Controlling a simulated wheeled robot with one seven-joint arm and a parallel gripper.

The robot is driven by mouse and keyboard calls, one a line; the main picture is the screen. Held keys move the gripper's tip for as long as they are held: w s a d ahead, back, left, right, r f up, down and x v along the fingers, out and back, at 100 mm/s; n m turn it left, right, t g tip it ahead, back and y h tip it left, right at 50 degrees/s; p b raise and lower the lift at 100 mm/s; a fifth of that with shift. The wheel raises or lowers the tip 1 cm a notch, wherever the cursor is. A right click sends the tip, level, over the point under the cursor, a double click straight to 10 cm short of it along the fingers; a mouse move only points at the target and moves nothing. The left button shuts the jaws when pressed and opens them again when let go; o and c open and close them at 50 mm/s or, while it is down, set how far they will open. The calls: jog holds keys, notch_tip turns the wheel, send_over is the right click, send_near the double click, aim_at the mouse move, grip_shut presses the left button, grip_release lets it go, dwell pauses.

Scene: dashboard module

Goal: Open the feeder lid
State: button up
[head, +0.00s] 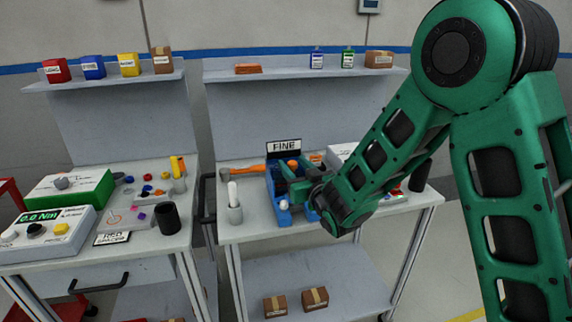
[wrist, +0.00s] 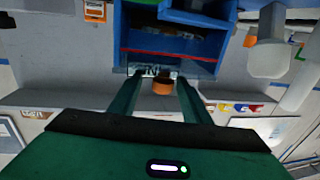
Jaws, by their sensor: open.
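The blue feeder (head: 273,184) stands on the right-hand bench under a sign (head: 284,146) reading FINE. In the wrist view the feeder (wrist: 170,42) fills the top middle, upside down, with an open-looking blue compartment and a red line across it. I cannot tell its lid apart from the body. An orange piece (head: 293,164) shows at the feeder; an orange round piece (wrist: 162,87) appears between my fingers in the wrist view. My gripper (wrist: 160,78) is open, its two green fingers pointing at the feeder. In the head view my gripper (head: 287,177) partly hides the feeder's right side.
A grey cup with a white stick (head: 235,206) stands left of the feeder, with an orange-handled tool (head: 240,171) behind it. A dark cup (head: 420,176) is at the bench's right end. The left bench holds a green box (head: 70,190) and a torque display (head: 45,232).

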jog(key=shift+w+a, duration=0.2)
jog(key=shift+w, duration=0.15)
jog(key=shift+c, duration=0.5)
grip_shut()
jog(key=shift+a+r, duration=0.1)
